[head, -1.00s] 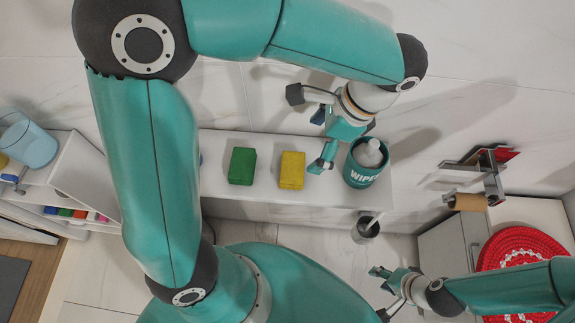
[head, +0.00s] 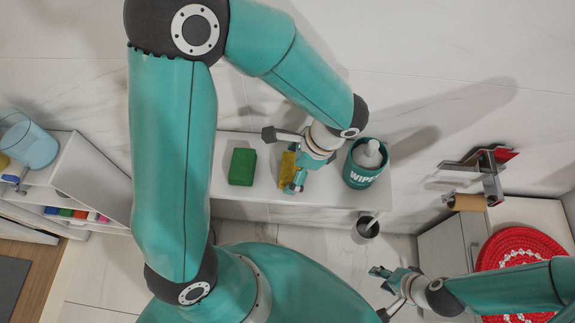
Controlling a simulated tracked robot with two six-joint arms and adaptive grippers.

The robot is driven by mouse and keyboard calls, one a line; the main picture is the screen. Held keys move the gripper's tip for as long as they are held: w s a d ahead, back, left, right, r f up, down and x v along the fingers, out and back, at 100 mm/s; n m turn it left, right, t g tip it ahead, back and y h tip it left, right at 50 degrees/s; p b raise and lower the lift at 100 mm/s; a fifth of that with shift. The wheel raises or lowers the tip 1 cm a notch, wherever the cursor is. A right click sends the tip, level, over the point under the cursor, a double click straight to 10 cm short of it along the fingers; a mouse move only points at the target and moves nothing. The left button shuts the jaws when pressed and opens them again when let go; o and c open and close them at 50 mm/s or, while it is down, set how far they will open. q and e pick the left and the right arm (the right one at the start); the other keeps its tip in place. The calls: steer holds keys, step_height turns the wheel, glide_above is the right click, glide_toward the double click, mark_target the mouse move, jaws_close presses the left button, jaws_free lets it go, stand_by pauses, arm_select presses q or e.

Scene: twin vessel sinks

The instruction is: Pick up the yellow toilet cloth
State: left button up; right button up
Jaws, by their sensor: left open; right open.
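The yellow cloth (head: 286,167) is a small folded block on the white shelf (head: 325,188). It is partly hidden behind my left gripper. My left gripper (head: 283,160) is open, with one finger on the far left side and one near the cloth's right front. It looks to be over or around the cloth; I cannot tell whether it touches. My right gripper (head: 378,281) is open and empty at the lower right, well away from the cloth.
A green cloth (head: 242,166) lies just left of the yellow one. A teal wipes tub (head: 362,175) stands close on the right. A marble wall is behind the shelf. A paper roll holder (head: 468,202) and a red round mat (head: 520,250) are at the right.

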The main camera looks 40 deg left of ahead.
mark_target(292, 168)
arm_select(q)
steer(key=c, duration=0.8)
steer(key=shift+c, duration=0.2)
step_height(292, 168, up, 20)
steer(key=shift+p, duration=0.35)
steer(key=o, duration=0.5)
steer(key=c, duration=0.5)
